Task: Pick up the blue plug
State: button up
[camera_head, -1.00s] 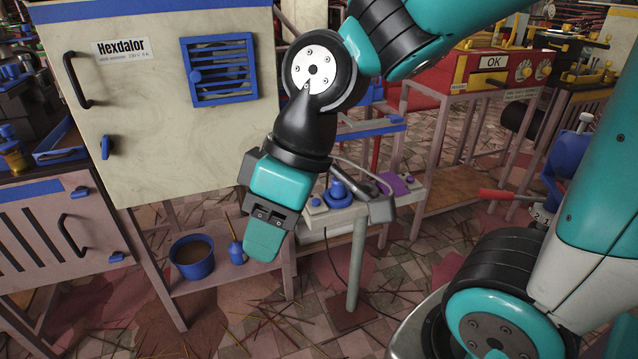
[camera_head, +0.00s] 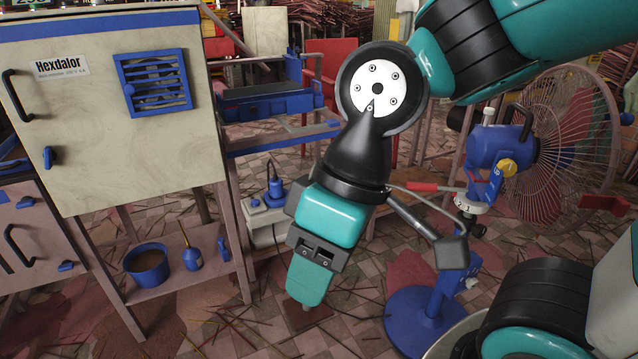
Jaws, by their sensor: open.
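The blue plug (camera_head: 274,190) stands upright on a pale grey socket box (camera_head: 265,226), left of my wrist in the picture. A dark cord rises from its top. The right part of the box is hidden behind my gripper. My gripper (camera_head: 310,282) hangs downward in front of and to the right of the plug, with its teal end pointing at the floor. It is open, and nothing shows held in it. I see it from the side, so the gap between its fingers is hidden.
A beige cabinet (camera_head: 95,120) stands at left. Below it, a shelf (camera_head: 175,287) holds a blue pot (camera_head: 147,262) and a blue bottle (camera_head: 190,254). At right, a caged fan (camera_head: 565,140) stands on a blue round base (camera_head: 405,325). Thin sticks litter the tiled floor.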

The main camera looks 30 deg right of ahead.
aim_at(276, 183)
jog(key=z, duration=0.35)
jog(key=i, duration=0.7)
jog(key=u, duration=1.25)
